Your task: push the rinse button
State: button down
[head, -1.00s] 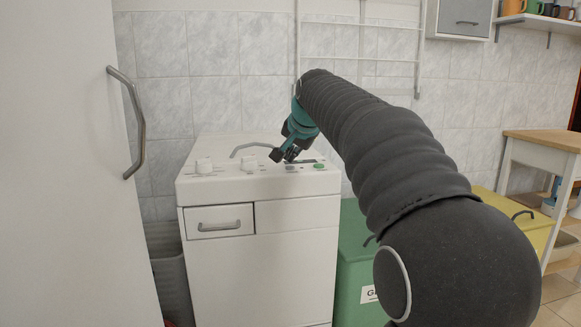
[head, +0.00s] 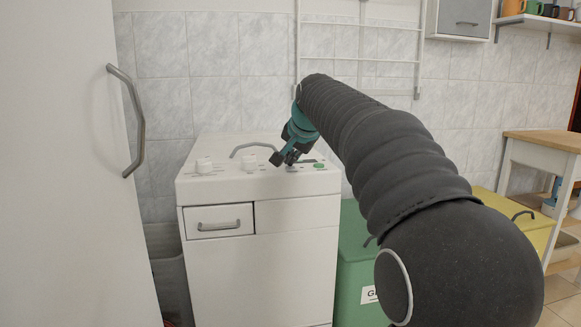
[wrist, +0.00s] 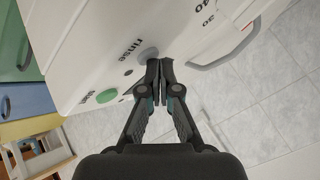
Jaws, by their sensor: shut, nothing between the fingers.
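The white washing machine (head: 285,270) stands against the tiled wall in the head view. In the wrist view the round grey rinse button (wrist: 149,54) is on its top panel, beside the printed word "rinse". My gripper (wrist: 160,64) is shut and empty, its fingertips right by the button's edge. I cannot tell whether they touch it. A green button (wrist: 107,95) labelled "start" is beside a small dark dot. In the head view my gripper (head: 284,158) is low over the panel and hides the rinse button; the green button (head: 319,166) shows to its right.
Two white knobs (head: 203,165) are left on the panel, with a lid handle (head: 252,148) behind. A white door with a grey handle (head: 136,120) fills the left. A green bin (head: 352,255) and a yellow bin (head: 530,222) stand right of the machine.

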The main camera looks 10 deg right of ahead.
jog(key=shift+r+p, duration=0.5)
jog(key=shift+p, duration=0.1)
notch_tip(320, 180, up, 2)
jog(key=shift+r+p, duration=0.2)
jog(key=shift+p, duration=0.95)
jog(key=shift+r+p, duration=0.3)
jog(key=shift+r, duration=1.5)
